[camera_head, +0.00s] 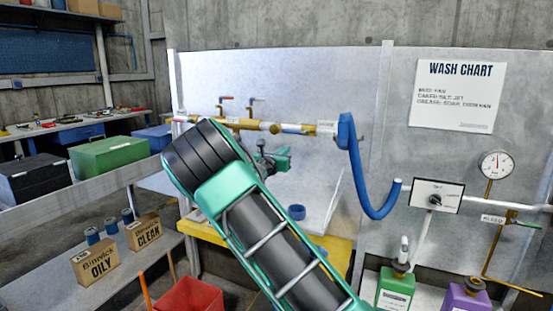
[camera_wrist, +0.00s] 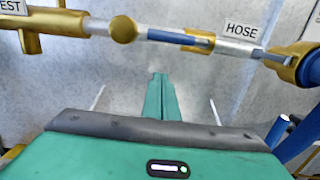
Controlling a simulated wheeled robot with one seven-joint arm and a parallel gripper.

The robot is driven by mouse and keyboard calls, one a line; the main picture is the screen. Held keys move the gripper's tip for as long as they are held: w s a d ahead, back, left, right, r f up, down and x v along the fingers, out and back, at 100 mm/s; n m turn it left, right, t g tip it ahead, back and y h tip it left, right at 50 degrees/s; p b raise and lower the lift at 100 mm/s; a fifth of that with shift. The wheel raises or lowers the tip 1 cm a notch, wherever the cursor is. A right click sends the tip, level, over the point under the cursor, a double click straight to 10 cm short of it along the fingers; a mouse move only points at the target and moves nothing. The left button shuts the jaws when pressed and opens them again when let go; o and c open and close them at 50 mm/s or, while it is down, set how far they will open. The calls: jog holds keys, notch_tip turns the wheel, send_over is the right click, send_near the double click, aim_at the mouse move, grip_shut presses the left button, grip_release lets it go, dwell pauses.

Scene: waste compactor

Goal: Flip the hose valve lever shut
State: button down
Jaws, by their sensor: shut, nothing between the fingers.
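The brass and white pipe (camera_head: 248,124) runs along the back panel. It carries a HOSE label (camera_wrist: 241,29) at its right part in the wrist view. A blue lever (camera_wrist: 178,38) lies along the pipe just left of that label, roughly in line with it. It is too small to make out clearly in the head view. The blue hose (camera_head: 348,150) hangs from the pipe's right end. My gripper (camera_wrist: 160,78) is shut and empty, its teal fingertips pointing toward the panel, below the pipe and lever and apart from them. It also shows in the head view (camera_head: 285,158), partly behind my arm.
Two small taps with red (camera_head: 225,98) and brown handles stand above the pipe's left part. A gauge (camera_head: 495,164) and a dial box (camera_head: 436,196) are at right. Below are a yellow-edged bench (camera_head: 340,250), a green jug (camera_head: 395,289) and a purple jug (camera_head: 466,297).

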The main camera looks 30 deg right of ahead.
aim_at(295, 131)
jog(key=r, duration=0.1)
jog(key=d+r, duration=0.1)
jog(key=w+r, duration=0.1)
jog(key=r, duration=0.1)
jog(key=shift+d, duration=0.15)
